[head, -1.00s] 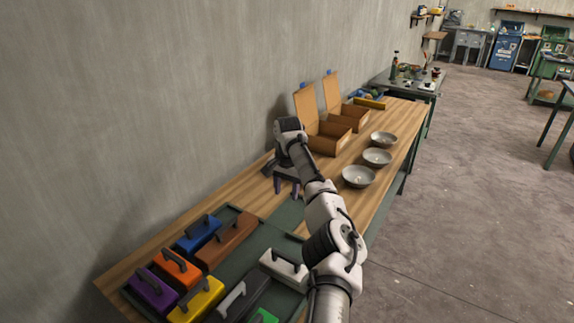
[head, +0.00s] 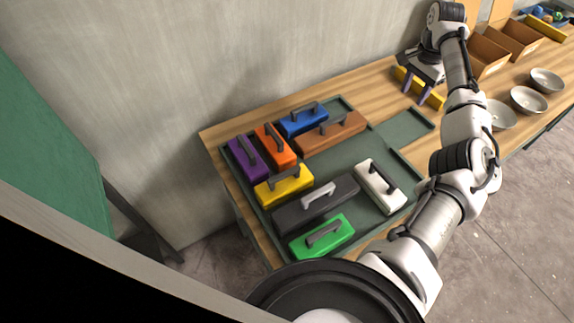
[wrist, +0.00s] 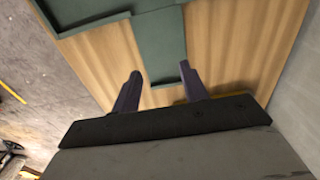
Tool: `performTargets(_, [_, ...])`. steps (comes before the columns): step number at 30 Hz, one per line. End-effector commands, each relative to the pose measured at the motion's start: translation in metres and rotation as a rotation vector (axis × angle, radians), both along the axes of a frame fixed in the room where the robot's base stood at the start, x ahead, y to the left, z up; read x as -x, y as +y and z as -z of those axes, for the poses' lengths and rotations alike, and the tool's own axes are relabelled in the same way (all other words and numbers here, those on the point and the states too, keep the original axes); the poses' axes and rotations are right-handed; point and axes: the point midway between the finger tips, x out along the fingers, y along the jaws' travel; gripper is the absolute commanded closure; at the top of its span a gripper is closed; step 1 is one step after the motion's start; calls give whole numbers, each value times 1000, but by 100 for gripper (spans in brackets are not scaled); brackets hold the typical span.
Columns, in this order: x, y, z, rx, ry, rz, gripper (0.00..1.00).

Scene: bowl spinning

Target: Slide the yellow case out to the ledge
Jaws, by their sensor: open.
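The yellow case (head: 284,186) with a dark handle lies in the green tray (head: 350,161), in front of the purple case (head: 247,158) and the orange case (head: 275,145). The dark grey case (head: 316,204) is beside it on the near side. The green ledge (head: 405,127) extends from the tray's right side and is bare. My gripper (head: 419,96) is open and empty above the table by the ledge's far end, well apart from the yellow case. In the wrist view my gripper's fingers (wrist: 162,92) are spread over the ledge's end (wrist: 158,50).
The blue case (head: 303,120) and brown case (head: 331,134) lie at the tray's back. The white case (head: 380,186) is on its right, the green case (head: 322,237) at the front. Bowls (head: 528,100) and open boxes (head: 515,39) stand at the right. A yellow bar (head: 428,95) lies behind the gripper.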

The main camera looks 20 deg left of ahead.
Motion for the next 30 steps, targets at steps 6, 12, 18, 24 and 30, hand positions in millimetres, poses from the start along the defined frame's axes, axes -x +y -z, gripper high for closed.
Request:
performTargets(6, [28,21,1,1,-3,-4,56])
performTargets(12, [56,44,3,2,-4,-3,56])
performTargets(18, [84,66,3,2,-4,-3,56])
performTargets(24, [113,88,2,2,-5,-3,56])
performTargets(30, [142,110,3,2,-2,-3,56])
